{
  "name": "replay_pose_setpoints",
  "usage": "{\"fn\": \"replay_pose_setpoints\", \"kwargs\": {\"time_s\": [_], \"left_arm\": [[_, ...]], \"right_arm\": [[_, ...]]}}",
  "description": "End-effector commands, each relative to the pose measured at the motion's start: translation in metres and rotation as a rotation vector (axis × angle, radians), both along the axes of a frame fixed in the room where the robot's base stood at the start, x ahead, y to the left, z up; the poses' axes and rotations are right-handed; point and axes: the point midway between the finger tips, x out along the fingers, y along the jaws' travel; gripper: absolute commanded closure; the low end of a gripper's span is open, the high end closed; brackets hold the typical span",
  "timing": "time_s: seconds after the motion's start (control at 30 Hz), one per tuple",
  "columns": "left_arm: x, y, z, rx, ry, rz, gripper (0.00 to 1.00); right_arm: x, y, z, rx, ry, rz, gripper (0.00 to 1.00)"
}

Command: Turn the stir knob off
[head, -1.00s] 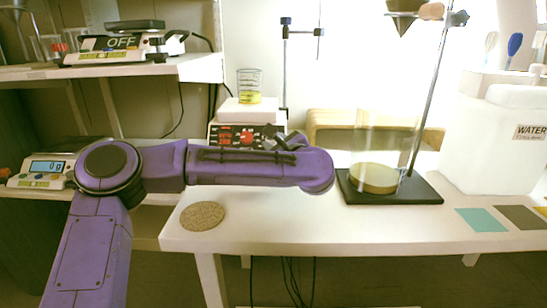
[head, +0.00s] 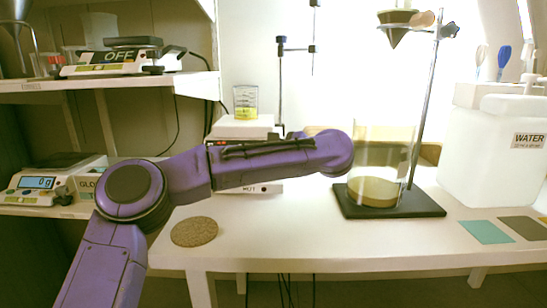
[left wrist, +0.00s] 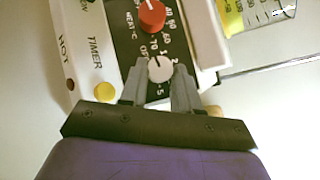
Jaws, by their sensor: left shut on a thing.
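The hot plate stirrer (head: 243,126) stands at the back of the white table with a beaker of yellow liquid (head: 246,104) on it. Its dark front panel shows in the left wrist view, with a red knob (left wrist: 152,14) by the heat label and a white knob (left wrist: 160,68) with a numbered dial. My left gripper (left wrist: 159,85) is shut on the white knob, one finger on each side. I cannot read its pointer surely. In the head view my purple left arm covers the fingers and most of the panel. My right gripper is in neither view.
A ring stand (head: 425,205) with a glass vessel and funnel stands right of my arm. A white water container (head: 490,155) is at the right. A cork mat (head: 194,231) lies at the front left. Shelves with balances (head: 45,182) are at the left.

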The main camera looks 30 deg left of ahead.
Motion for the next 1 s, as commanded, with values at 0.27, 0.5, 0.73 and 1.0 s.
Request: {"fn": "replay_pose_setpoints", "kwargs": {"time_s": [0.27, 0.5, 0.73, 1.0], "left_arm": [[0.0, 0.0, 0.0, -0.003, -0.001, 0.003, 0.99], [0.0, 0.0, 0.0, -0.002, -0.001, 0.002, 0.43], [-0.001, -0.004, 0.002, 0.0, -0.001, 0.0, 0.43], [-0.02, -0.057, 0.022, 0.004, -0.003, -0.002, 0.43]], "right_arm": [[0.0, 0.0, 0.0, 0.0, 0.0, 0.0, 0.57], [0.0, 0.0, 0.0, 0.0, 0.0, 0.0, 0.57], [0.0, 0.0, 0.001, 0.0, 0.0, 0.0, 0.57], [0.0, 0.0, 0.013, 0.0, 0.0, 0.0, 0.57]]}}
